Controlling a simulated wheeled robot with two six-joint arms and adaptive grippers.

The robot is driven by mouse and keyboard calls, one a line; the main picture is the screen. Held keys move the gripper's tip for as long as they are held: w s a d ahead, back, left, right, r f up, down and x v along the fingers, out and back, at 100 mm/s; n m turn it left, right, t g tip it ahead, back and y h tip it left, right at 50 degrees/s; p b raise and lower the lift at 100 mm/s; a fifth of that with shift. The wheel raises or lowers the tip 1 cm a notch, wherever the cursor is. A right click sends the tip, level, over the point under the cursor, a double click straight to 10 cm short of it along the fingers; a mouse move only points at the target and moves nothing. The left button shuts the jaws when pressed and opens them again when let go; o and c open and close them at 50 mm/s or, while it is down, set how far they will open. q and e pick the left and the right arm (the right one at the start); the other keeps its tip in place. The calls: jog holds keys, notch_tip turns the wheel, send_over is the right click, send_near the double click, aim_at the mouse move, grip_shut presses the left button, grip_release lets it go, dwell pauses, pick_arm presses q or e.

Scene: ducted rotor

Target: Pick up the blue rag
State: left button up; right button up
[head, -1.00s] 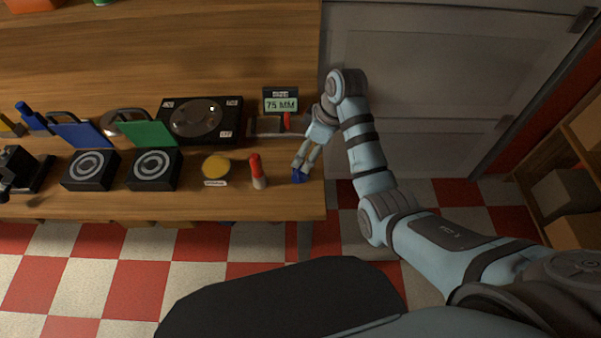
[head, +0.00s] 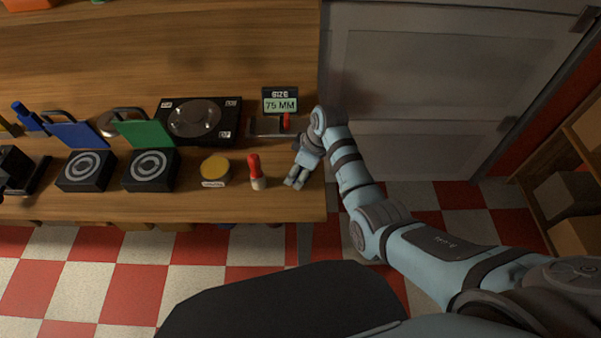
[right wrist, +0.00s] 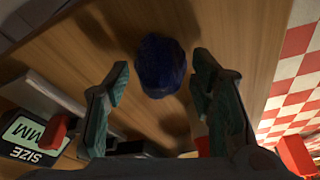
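The blue rag (right wrist: 162,66) is a dark blue crumpled bundle on the wooden bench, seen in the right wrist view. It lies between the fingertips of my right gripper (right wrist: 160,78), with a gap on each side. That gripper is open, and its green-padded fingers do not touch the rag. In the head view my right gripper (head: 295,182) points down at the front right corner of the bench and hides the rag.
Left of my right gripper stand a red-topped marker (head: 256,172) and a yellow-lidded tin (head: 215,170). Behind it is the size gauge (head: 280,104) reading 75 MM. The wooden bench (head: 250,204) ends close by at the front and right.

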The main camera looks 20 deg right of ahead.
jog(key=shift+c, duration=0.8)
notch_tip(320, 180, up, 20)
jog(key=p, duration=0.6)
